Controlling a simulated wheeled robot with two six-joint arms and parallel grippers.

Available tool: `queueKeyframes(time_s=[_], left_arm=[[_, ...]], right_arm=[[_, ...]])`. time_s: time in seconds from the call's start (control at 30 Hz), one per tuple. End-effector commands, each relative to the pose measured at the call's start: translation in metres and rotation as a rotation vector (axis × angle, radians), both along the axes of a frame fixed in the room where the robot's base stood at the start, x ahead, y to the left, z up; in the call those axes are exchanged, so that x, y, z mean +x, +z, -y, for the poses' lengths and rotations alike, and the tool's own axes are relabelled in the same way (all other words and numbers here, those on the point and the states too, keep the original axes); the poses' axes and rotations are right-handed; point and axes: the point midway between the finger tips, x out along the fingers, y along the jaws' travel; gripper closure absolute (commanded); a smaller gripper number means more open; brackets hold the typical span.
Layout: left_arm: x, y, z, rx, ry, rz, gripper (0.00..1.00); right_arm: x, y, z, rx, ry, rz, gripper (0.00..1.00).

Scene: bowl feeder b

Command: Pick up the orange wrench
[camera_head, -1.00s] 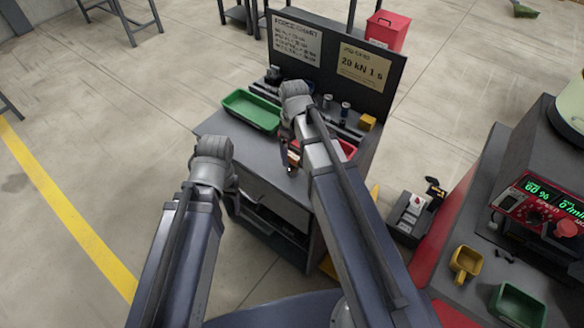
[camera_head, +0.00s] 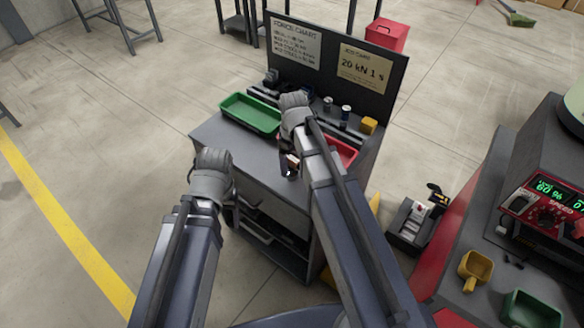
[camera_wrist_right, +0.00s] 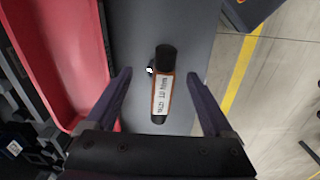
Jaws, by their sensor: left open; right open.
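An orange-handled tool with a black head and a white label, the only orange tool in sight, lies on the grey bench top; I take it as the orange wrench (camera_wrist_right: 162,92). In the right wrist view it lies between the two spread fingers of my right gripper (camera_wrist_right: 159,75), with a gap on each side. In the head view my right gripper (camera_head: 289,166) is over the bench's front part, and the arm hides much around it. My left gripper (camera_head: 229,192) hangs beside the bench's left front edge, mostly hidden by its wrist.
A red tray (camera_wrist_right: 68,50) is close to the left of my right gripper in the wrist view. A green tray (camera_head: 250,113) stands at the bench's back left. A dark board with signs (camera_head: 335,62) rises behind. A machine with a red panel (camera_head: 545,212) stands at right.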

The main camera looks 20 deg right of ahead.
Motion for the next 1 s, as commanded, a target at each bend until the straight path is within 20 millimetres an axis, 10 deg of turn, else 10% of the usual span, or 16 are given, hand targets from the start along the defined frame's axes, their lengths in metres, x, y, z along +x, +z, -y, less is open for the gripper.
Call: queueKeyframes(time_s=[0.2,0.53,1.0], left_arm=[[0.0,-0.033,0.0,0.0,0.0,0.0,0.29],[0.0,-0.035,0.0,0.0,0.0,0.0,0.29],[0.0,-0.035,0.0,0.0,0.0,0.0,0.29]], right_arm=[[0.0,-0.033,-0.003,0.0,0.0,0.0,0.13],[0.0,-0.035,-0.003,0.0,0.0,0.0,0.13],[0.0,-0.035,-0.003,0.0,0.0,0.0,0.66]])
